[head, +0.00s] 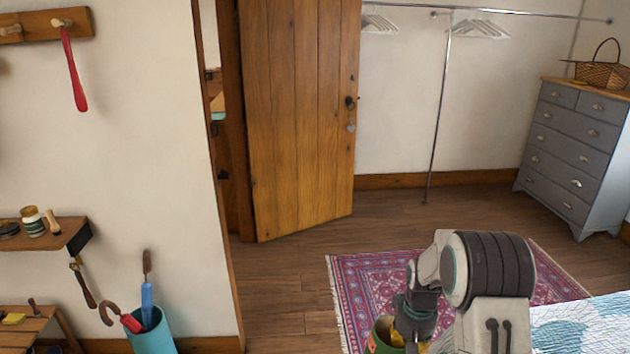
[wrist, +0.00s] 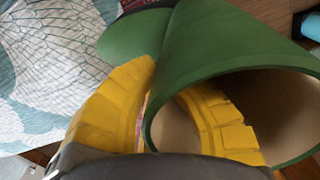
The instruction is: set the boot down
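A green boot (wrist: 215,45) with a tan inside fills the right of the wrist view, its wide opening facing the camera. My gripper (wrist: 166,85) has two yellow fingers at the boot's rim. One finger is outside the boot wall and the other is inside the opening, so the wall is pinched between them. The fingertips are partly hidden by the boot. In the head view the boot (head: 380,334) shows at the bottom edge, partly hidden by my gripper (head: 405,340). Its sole is out of view there.
A patterned rug (head: 375,283) lies on the wooden floor (head: 285,290). A bed with a leaf-print cover (head: 585,325) is at the right. A blue umbrella stand (head: 152,336) is by the left wall. A grey dresser (head: 575,150) stands at the back right.

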